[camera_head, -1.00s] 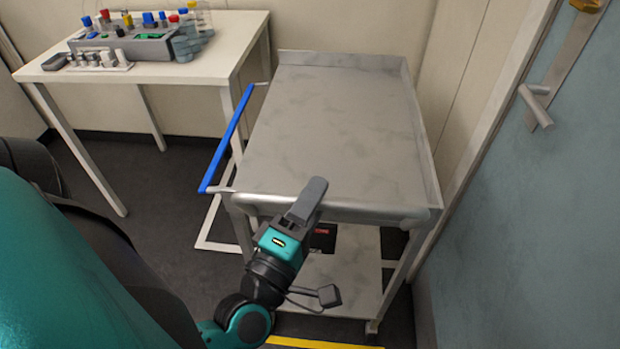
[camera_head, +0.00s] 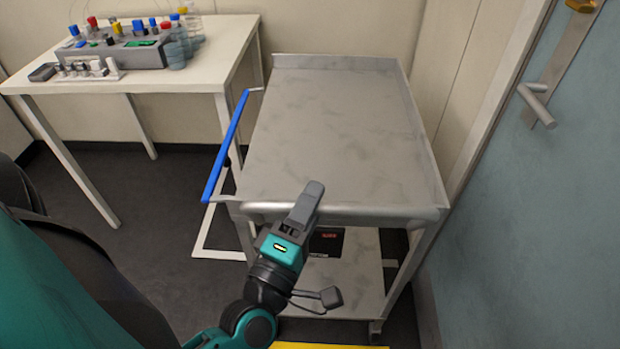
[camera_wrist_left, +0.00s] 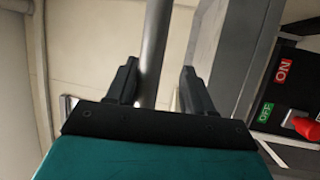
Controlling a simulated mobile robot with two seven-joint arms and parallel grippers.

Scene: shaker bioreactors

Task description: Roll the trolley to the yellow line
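The grey metal trolley (camera_head: 330,130) stands in the middle of the head view, with a blue handle (camera_head: 225,145) on its left side and a rounded rail (camera_head: 380,214) along its near edge. My left gripper (camera_head: 306,205) is at this rail. In the left wrist view, a grey bar (camera_wrist_left: 154,50) runs between the fingers of my left gripper (camera_wrist_left: 160,85); the fingers stand wider than the bar, with a gap on the right side. The yellow line (camera_head: 330,346) is on the floor at the bottom edge, on the near side of the trolley. My right gripper is not in view.
A white table (camera_head: 130,82) with lab equipment stands left of the trolley. A blue-grey door (camera_head: 540,220) with a lever handle is close on the right. A black box (camera_head: 326,241) shows below the trolley top. White floor markings (camera_head: 200,240) show at left.

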